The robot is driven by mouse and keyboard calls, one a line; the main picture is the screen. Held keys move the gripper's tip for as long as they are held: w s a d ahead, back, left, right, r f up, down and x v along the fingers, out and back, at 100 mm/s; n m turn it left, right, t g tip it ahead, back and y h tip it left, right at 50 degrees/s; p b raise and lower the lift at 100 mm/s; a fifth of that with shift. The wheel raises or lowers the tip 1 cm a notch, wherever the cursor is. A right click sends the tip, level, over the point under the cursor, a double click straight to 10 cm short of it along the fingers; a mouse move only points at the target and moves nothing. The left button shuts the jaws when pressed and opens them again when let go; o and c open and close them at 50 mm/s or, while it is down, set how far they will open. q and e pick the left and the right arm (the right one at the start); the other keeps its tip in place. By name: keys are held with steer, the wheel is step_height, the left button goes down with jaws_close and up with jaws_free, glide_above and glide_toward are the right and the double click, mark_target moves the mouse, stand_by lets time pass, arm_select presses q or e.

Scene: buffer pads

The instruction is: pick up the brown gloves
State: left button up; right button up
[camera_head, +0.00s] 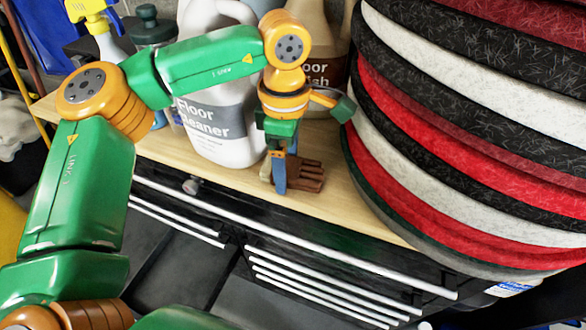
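The brown gloves (311,177) lie on the light wooden top, near its front edge, between the floor cleaner jug and the stack of round pads. My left gripper (279,182) points down at the left part of the gloves and hides some of them. One blue finger shows in front of the gloves. The far side of the gripper is hidden, so I cannot tell whether it is open or shut, or whether it touches the gloves. My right gripper is not in view.
A white floor cleaner jug (222,138) stands just behind and left of my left gripper. A tall stack of red, white and black pads (450,130) fills the right. A brown bottle (322,72) and a spray bottle (103,35) stand behind. The wooden top (345,205) is narrow.

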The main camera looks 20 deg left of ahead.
arm_select(q)
steer(key=c, duration=1)
steer(key=shift+r, duration=0.1)
